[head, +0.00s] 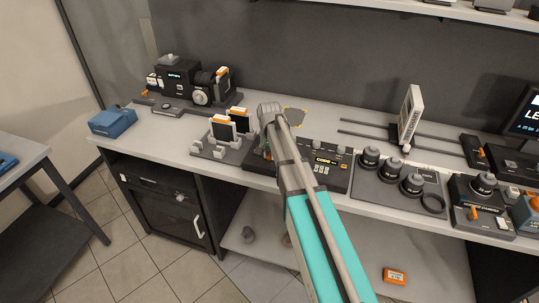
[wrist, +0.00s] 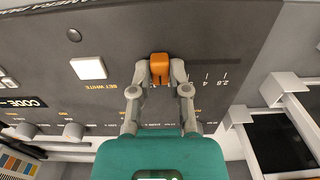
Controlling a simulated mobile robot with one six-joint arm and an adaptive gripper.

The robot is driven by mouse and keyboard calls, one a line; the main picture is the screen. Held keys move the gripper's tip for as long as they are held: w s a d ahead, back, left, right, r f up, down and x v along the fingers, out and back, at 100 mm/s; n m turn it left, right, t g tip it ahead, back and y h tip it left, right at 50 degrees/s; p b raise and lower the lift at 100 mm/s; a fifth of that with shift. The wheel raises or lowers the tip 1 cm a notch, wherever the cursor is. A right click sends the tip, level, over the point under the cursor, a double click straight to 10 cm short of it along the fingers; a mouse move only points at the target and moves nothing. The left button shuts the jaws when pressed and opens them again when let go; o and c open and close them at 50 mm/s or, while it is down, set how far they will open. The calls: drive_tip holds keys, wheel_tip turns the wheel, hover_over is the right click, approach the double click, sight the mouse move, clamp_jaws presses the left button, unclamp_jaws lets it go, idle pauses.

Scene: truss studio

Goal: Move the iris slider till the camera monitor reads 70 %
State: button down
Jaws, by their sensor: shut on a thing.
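The iris slider's orange cap (wrist: 160,66) stands on a dark control panel (wrist: 230,30) in the wrist view. A scale beside it shows 4 and 2.8 on its right. My gripper (wrist: 160,76) is shut on the cap, with one finger on each side of it. In the head view my arm covers the slider and most of the gripper at the left end of the panel (head: 338,182). The panel carries a small lit display reading CODE (head: 326,160). I cannot make out a percent reading on any screen.
A white square button (wrist: 88,68) and several round knobs sit near the slider. Brackets with dark screens (head: 221,131) stand just left of the panel. Several round black pieces (head: 412,184) stand on a tray to the right. A white upright panel (head: 410,115) stands behind.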

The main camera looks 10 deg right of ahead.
drive_tip(key=shift+w+a, duration=0.25)
drive_tip(key=shift+a, duration=0.2)
drive_tip(key=c, duration=0.6)
unclamp_jaws()
drive_tip(key=shift+d, duration=0.1)
